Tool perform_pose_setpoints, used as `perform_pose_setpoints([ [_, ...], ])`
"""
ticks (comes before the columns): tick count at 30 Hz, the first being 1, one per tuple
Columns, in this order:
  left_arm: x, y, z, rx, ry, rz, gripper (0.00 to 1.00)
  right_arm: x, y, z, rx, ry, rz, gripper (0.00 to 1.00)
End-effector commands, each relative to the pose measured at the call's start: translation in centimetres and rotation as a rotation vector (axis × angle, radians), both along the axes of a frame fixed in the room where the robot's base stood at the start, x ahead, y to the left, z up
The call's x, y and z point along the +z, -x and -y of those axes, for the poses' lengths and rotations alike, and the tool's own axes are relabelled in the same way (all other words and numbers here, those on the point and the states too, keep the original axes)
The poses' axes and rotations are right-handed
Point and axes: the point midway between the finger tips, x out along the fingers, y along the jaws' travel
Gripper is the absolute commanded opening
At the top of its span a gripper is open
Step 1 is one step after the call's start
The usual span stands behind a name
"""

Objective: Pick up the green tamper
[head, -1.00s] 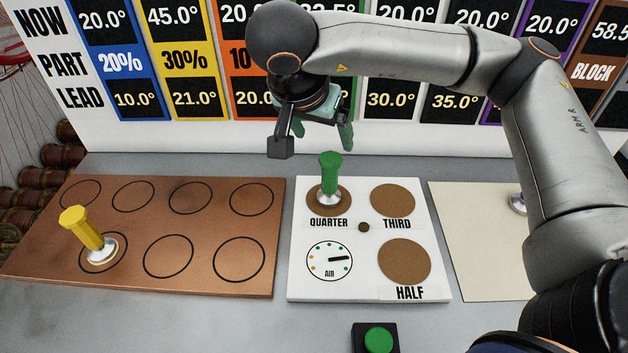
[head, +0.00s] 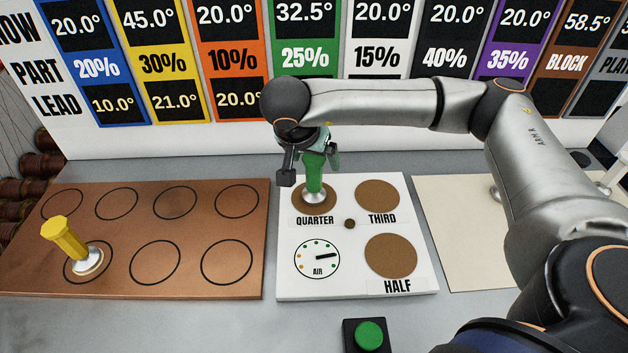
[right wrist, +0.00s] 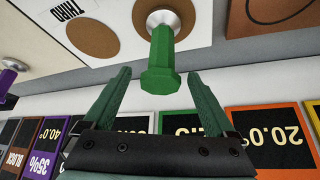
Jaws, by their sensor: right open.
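The green tamper (head: 314,180) stands upright on the brown QUARTER circle of the white board (head: 348,286), its metal foot on the circle. In the right wrist view the tamper's green handle (right wrist: 160,62) points toward the gap between my fingers. My right gripper (head: 318,152) is at the top of the handle. The right wrist view shows its two green fingers (right wrist: 155,100) open, one on each side of the handle's end, with nothing held. In the head view the gripper partly hides the handle's top. My left gripper is not in view.
A yellow tamper (head: 64,240) stands tilted on the brown board (head: 130,222) with several outlined circles at left. A green button (head: 368,335) is at the front. A cream mat (head: 455,225) lies at right, partly behind my arm. A panel of angle displays (head: 305,60) stands behind.

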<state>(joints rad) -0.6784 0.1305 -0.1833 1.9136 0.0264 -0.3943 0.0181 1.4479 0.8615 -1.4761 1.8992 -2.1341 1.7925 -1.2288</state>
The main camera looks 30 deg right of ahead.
Motion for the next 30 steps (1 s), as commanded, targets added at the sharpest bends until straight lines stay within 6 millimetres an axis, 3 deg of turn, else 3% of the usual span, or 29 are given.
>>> perform_pose_setpoints([
  [8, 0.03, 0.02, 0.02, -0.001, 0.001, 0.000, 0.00, -0.34, -0.11, 0.16, 0.000, -0.001, 0.001, 0.91],
  [30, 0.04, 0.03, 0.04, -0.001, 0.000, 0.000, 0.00, -0.29, -0.09, 0.13, 0.000, -0.001, 0.001, 0.07],
])
